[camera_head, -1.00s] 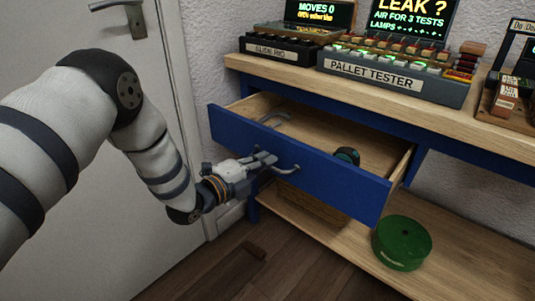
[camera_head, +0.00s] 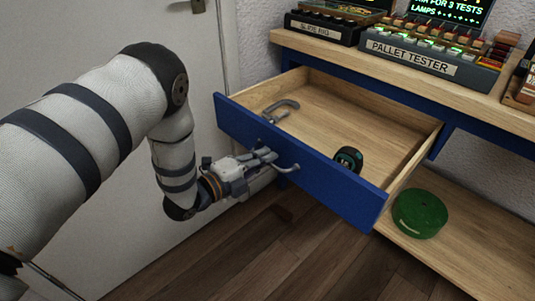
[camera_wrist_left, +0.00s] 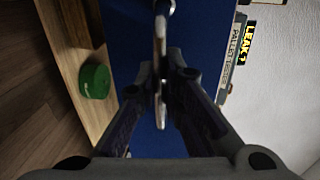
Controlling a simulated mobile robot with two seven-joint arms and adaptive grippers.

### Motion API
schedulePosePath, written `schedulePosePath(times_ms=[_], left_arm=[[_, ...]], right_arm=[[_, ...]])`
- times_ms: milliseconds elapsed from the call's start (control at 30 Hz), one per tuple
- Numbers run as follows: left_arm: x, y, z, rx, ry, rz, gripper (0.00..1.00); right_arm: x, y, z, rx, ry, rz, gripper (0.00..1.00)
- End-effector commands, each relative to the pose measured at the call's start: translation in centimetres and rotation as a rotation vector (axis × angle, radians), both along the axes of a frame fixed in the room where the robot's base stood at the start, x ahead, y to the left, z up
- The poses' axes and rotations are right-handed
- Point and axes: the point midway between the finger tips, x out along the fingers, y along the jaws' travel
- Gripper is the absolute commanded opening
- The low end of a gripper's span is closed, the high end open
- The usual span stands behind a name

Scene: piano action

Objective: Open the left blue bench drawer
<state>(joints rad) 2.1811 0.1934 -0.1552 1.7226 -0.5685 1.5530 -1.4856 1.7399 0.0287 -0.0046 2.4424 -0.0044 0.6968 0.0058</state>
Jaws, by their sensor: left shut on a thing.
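The left blue bench drawer (camera_head: 330,182) stands well open in the head view, with its wooden interior showing. Inside lie a grey clamp-like item (camera_head: 281,110) and a dark round item with teal marks (camera_head: 348,158). My left gripper (camera_head: 268,160) is at the front of the drawer, shut on its metal handle (camera_head: 288,168). In the left wrist view the fingers (camera_wrist_left: 161,95) close on the handle bar in front of the blue drawer face (camera_wrist_left: 205,25). My right gripper is in neither view.
The pallet tester (camera_head: 425,58) and slide rig (camera_head: 322,28) stand on the wooden bench top (camera_head: 490,108). A green round container (camera_head: 420,213) sits on the lower shelf (camera_head: 455,250). A white door (camera_head: 110,35) is at the left. The floor before the drawer looks clear.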

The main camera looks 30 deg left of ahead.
Motion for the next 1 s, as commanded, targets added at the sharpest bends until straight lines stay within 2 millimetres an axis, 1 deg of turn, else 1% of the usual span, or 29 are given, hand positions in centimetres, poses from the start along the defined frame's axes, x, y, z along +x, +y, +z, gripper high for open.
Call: schedulePosePath(times_ms=[33, 333, 367, 400, 433, 733, 767, 867, 1000], left_arm=[[0.1, 0.3, 0.2, 0.001, -0.006, 0.007, 0.0], [0.1, 0.3, 0.2, 0.001, -0.005, 0.007, 0.0], [0.1, 0.3, 0.2, 0.002, -0.005, 0.007, 0.15], [0.1, 0.3, 0.1, 0.001, -0.005, 0.007, 0.24], [0.1, 0.3, 0.1, 0.001, -0.005, 0.006, 0.29], [-0.1, 0.2, 0.0, 0.001, -0.001, 0.003, 0.29], [-0.3, 0.2, 0.0, 0.001, 0.0, 0.003, 0.29], [-1.8, 0.8, 0.2, 0.001, 0.003, 0.004, 0.29], [-5.5, 2.2, 0.6, 0.002, 0.004, 0.005, 0.29]], right_arm=[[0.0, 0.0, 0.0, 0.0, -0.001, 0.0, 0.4], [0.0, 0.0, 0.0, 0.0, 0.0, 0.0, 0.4], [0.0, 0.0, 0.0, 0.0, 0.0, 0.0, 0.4], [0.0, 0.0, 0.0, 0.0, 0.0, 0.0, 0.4], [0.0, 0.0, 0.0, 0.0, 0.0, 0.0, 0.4], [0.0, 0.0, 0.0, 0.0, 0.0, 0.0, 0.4], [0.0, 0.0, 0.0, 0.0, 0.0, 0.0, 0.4], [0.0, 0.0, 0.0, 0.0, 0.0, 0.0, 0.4], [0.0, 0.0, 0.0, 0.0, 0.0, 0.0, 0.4]])
